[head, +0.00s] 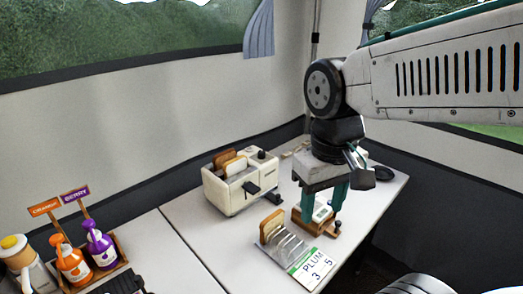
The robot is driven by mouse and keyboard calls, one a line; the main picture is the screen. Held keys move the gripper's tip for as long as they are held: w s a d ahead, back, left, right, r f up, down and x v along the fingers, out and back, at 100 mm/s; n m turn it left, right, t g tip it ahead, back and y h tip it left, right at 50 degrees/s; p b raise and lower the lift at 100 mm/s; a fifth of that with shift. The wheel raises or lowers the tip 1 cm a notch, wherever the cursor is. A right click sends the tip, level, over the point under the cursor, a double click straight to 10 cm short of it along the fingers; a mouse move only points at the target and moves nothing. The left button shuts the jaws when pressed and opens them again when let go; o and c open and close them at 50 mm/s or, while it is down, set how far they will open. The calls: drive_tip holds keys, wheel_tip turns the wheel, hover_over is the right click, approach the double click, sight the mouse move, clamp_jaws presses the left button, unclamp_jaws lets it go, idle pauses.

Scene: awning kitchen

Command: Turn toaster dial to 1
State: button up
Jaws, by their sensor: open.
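A cream toaster (232,193) stands on the white table at the back, with two slices of bread (229,163) sticking up from its slots. A dark lever shows on its front face, and a small dark knob (261,155) shows on top at its right end. I cannot read any dial marking at this size. My gripper (324,217) points down to the right of the toaster, apart from it. Its teal fingers are spread on either side of a small wooden block with a white label (321,210); I cannot tell whether they touch it.
A toast rack (285,246) with one slice and a card reading PLUM 3 5 (315,267) stands in front of the toaster. Orange (73,262) and purple (101,246) bottles stand in a wooden holder at left. Tent walls close the back. The table between holder and toaster is clear.

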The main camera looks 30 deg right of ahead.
drive_tip(key=w+d+f+m+g, duration=0.1)
drive_tip(key=w+d+m+g, duration=0.15)
drive_tip(key=w, duration=1.45)
drive_tip(key=m+t, duration=0.1)
drive_tip(key=m, duration=0.7)
hover_over(262, 152)
drive_tip(key=s+a, duration=0.1)
drive_tip(key=s, duration=0.4)
wheel_tip(262, 152, down, 8)
drive_tip(key=shift+s+f, duration=0.1)
drive_tip(key=w, duration=0.1)
drive_tip(key=w+m, duration=0.1)
drive_tip(key=w, duration=0.1)
drive_tip(key=shift+d+m+t, duration=0.25)
drive_tip(key=shift+d+t, duration=0.05)
drive_tip(key=shift+t, duration=0.05)
drive_tip(key=shift+w+d+r+m+t, duration=0.15)
drive_tip(key=shift+w+r+m+t, duration=0.25)
drive_tip(key=shift+w+r+m, duration=0.75)
drive_tip(key=shift+f+m, duration=0.2)
drive_tip(key=shift+m, duration=0.15)
wheel_tip(262, 152, down, 8)
drive_tip(key=shift+r, duration=0.25)
drive_tip(key=c, duration=1)
